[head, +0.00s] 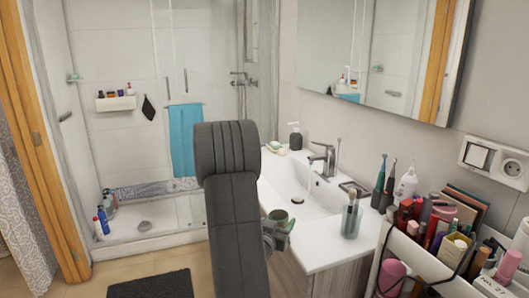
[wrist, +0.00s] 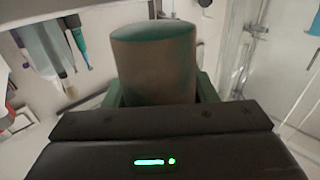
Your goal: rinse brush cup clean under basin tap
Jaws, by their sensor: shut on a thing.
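The brush cup (head: 279,215), small and green-brown, is held by my gripper (head: 276,236) at the front left edge of the washbasin (head: 294,181). In the wrist view the cup (wrist: 155,65) is a dull brown cylinder with a green end, between the green jaws (wrist: 155,95). My gripper is shut on it. The inside of the cup is too small to make out. The basin tap (head: 322,158) stands at the back of the basin, right of and beyond the cup. My arm hides part of the basin's left front.
A clear tumbler (head: 350,222) with thin items stands on the counter at right. A soap dispenser (head: 295,137) stands at the back left of the basin. A crowded cosmetics cart (head: 410,262) fills the lower right. The basin's bowl looks clear.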

